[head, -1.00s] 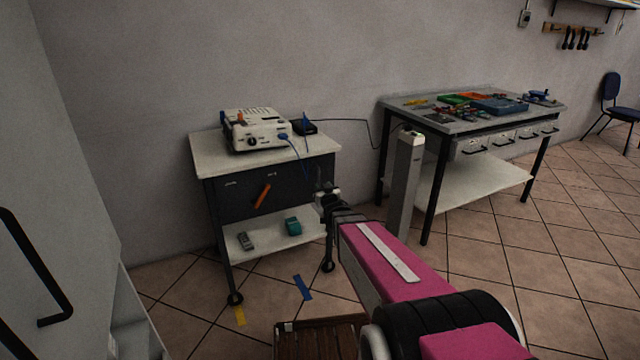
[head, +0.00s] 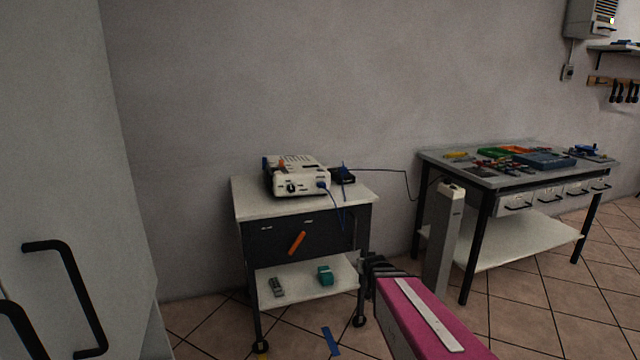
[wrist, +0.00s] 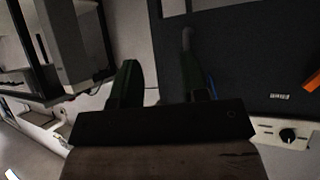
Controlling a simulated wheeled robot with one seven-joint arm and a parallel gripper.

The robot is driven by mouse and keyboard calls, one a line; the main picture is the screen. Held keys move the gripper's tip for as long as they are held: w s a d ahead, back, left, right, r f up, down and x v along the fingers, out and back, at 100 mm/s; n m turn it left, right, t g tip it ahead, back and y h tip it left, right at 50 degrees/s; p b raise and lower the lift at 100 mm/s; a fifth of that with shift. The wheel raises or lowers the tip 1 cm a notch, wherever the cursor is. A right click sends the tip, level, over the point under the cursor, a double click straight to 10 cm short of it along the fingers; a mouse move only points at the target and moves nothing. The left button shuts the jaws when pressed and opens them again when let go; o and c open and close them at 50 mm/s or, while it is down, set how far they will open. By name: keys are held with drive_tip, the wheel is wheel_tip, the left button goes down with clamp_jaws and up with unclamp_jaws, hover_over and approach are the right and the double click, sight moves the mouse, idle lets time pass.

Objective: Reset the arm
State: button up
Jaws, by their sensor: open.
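My arm's pink link (head: 425,325) reaches in from the bottom of the head view. My gripper (head: 362,262) is small there, beside the cart's right leg and lower shelf. In the wrist view, the gripper (wrist: 163,75) has its two dark green fingers apart, with nothing visible between them. The cart's dark front (wrist: 245,60) lies beyond. A white device (head: 298,176) stands on the cart (head: 250,200). A blue cable (head: 334,198) runs from its front and hangs over the cart's edge. A dark cable (head: 385,170) runs from a black box along the wall towards a grey post.
The grey post (head: 443,240) stands close to the right of my arm. A workbench (head: 440,158) with trays and tools is behind it. A cabinet with black handles (head: 65,295) is at the left. Blue tape (head: 331,341) marks the tiled floor.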

drive_tip(key=s+f+g, duration=0.2)
drive_tip(key=s+g, duration=0.3)
drive_tip(key=s, duration=0.4)
drive_tip(key=s+f+g, duration=0.1)
drive_tip(key=s+g, duration=0.5)
drive_tip(key=s, duration=0.4)
drive_tip(key=shift+f, duration=0.4)
